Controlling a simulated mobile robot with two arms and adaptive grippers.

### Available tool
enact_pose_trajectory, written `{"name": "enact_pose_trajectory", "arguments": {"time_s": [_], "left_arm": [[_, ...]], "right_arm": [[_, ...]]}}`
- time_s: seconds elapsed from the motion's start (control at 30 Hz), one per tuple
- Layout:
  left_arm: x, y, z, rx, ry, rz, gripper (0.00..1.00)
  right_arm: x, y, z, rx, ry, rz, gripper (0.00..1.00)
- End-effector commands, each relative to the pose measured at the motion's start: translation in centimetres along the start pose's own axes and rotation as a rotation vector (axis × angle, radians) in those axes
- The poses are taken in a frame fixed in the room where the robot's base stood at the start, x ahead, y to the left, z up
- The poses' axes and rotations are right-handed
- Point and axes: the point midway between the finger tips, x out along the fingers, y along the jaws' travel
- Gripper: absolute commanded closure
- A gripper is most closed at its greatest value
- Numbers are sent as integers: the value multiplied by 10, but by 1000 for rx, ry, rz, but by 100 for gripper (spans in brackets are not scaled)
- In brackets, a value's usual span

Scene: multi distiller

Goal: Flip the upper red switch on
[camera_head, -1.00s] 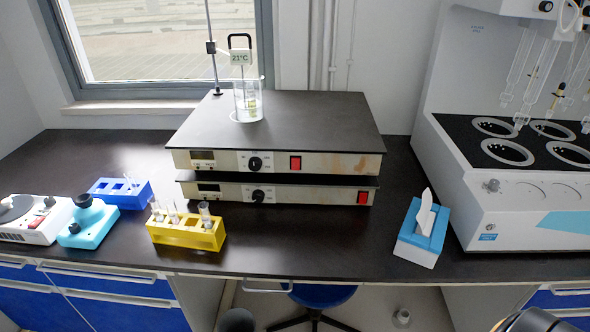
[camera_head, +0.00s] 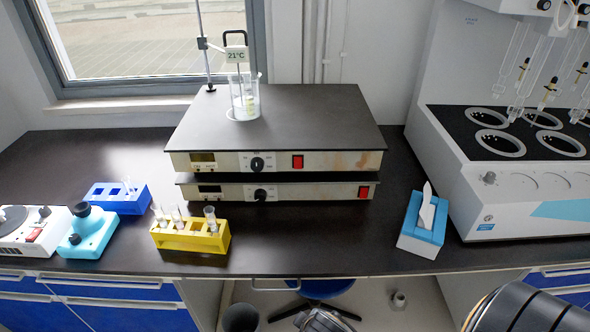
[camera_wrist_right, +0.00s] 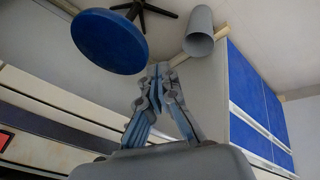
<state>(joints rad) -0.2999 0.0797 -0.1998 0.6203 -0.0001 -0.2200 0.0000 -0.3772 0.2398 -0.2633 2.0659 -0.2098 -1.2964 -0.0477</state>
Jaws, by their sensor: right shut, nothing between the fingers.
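Two hotplates with black tops are stacked on the dark bench in the head view. The upper red switch (camera_head: 297,162) is on the front of the upper hotplate (camera_head: 275,132), right of its black knob. A lower red switch (camera_head: 364,192) is on the front of the lower hotplate (camera_head: 300,193), farther right. My right gripper (camera_wrist_right: 160,70) is shut and empty in the right wrist view, its fingertips together. Grey jointed parts of it show at the bottom edge of the head view, below and in front of the bench. My left gripper is out of view.
A glass beaker (camera_head: 243,102) stands on the upper hotplate. A yellow rack (camera_head: 190,238) and a tissue box (camera_head: 422,228) flank the bench space before the hotplates, which is clear. A blue stool (camera_wrist_right: 108,38) and grey bin (camera_wrist_right: 199,32) are below the bench.

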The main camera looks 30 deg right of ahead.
Motion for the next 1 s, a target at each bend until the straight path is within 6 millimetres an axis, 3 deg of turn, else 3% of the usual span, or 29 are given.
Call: {"name": "enact_pose_trajectory", "arguments": {"time_s": [0.13, 0.27, 0.4, 0.53, 0.7, 1.0], "left_arm": [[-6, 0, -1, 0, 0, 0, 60], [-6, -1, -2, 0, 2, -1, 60], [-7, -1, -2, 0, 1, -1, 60], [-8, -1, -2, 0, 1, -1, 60], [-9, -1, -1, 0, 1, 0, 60], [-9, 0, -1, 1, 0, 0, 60]], "right_arm": [[-52, 31, -26, -35, 50, 81, 100], [-66, 82, -68, -214, 116, 313, 100], [-92, 130, -110, -377, 177, 563, 100], [-122, 165, -141, -497, 217, 778, 100], [-148, 188, -163, -579, 241, 944, 100], [-153, 191, -166, -592, 244, 973, 100]]}}
